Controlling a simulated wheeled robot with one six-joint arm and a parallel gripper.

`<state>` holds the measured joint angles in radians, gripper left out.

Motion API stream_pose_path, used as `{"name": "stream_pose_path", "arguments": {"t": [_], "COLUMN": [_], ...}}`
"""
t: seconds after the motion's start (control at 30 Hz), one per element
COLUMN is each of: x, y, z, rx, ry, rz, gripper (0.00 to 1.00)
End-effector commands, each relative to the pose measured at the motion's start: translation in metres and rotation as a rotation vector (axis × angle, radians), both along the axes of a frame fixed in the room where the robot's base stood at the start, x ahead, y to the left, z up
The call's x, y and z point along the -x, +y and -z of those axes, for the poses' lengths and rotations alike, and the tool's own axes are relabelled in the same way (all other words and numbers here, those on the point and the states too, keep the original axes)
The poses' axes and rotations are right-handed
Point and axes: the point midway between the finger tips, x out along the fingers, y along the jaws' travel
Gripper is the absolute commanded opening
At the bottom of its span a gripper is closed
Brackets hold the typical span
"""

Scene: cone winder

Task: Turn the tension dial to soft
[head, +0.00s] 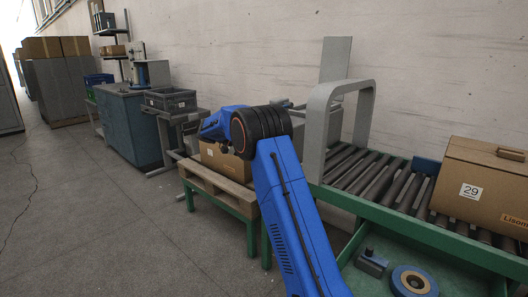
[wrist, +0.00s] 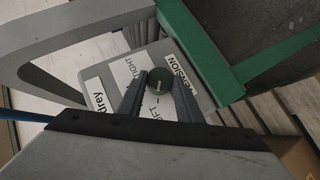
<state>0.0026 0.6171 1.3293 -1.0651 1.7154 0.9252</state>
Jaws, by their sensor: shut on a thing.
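The tension dial (wrist: 160,79) is a small round dark knob with a short light mark, in the wrist view. It sits on a light grey panel (wrist: 204,101) with white labels reading TENSION (wrist: 179,72) and TIGHT (wrist: 131,70). A third label (wrist: 158,107), partly hidden, shows letters ending in OFT. My gripper (wrist: 160,82) is shut on the dial, one dark finger on each side. I cannot tell exactly where the light mark points. In the head view my blue arm hides the gripper, and I cannot make out the dial there.
A grey arch (head: 316,126) stands over a green-framed roller conveyor (head: 365,180). A carton marked 29 (head: 478,185) sits on the rollers at right. A wooden pallet (head: 222,184) on a green stand is beyond my arm. Open floor (head: 110,225) lies at left.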

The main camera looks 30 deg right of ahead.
Motion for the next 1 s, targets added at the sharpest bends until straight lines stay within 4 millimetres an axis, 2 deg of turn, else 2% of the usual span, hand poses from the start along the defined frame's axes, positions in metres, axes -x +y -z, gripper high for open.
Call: {"name": "stream_pose_path", "arguments": {"t": [0.33, 0.87, 0.9, 0.97, 1.0], "x": [-0.0019, -0.0020, -0.0020, -0.0020, -0.0019], "y": [0.0011, 0.0011, 0.0012, 0.0012, 0.0011], "z": [0.0028, 0.0030, 0.0029, 0.0029, 0.0029], "rx": [0.046, 0.054, 0.053, 0.053, 0.054], "ry": [0.126, 0.147, 0.146, 0.146, 0.147], "rz": [-0.003, -0.003, -0.003, -0.003, -0.002], "gripper": [0.10, 0.10, 0.39, 0.51, 0.51]}}
